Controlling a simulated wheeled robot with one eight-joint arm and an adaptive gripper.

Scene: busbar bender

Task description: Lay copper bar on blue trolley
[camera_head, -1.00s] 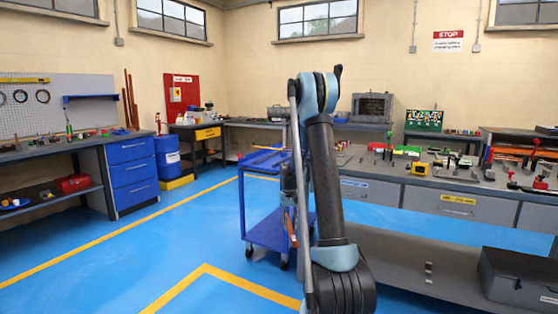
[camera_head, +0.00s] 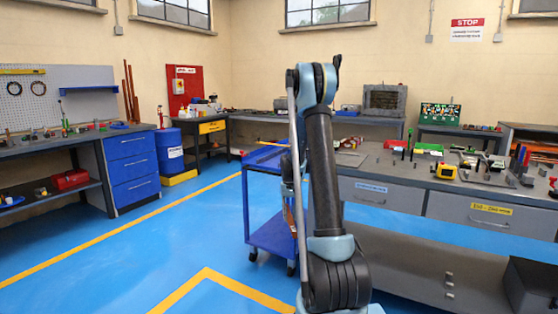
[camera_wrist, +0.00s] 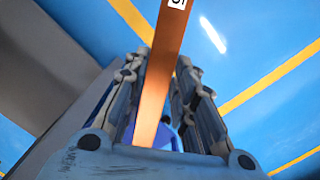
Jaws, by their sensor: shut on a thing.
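My gripper (camera_wrist: 161,62) is shut on the copper bar (camera_wrist: 166,50), a long flat orange-brown strip with a small white label near the top edge of the wrist view. The bar runs between the fingers, and its upper end leaves the frame. In the head view, my arm hides the gripper and most of the bar; a thin orange strip left of the arm may be part of it. The blue trolley (camera_head: 271,238) stands behind and left of my arm, its upper tray and lower shelf partly hidden. Blue shows behind the bar in the wrist view, possibly the trolley.
A grey bench (camera_head: 400,197) with tools and drawers runs along the right. A blue drawer cabinet (camera_head: 132,168) and a blue barrel (camera_head: 169,150) stand at the left. The blue floor (camera_head: 190,235) left of the trolley is open, marked with yellow lines.

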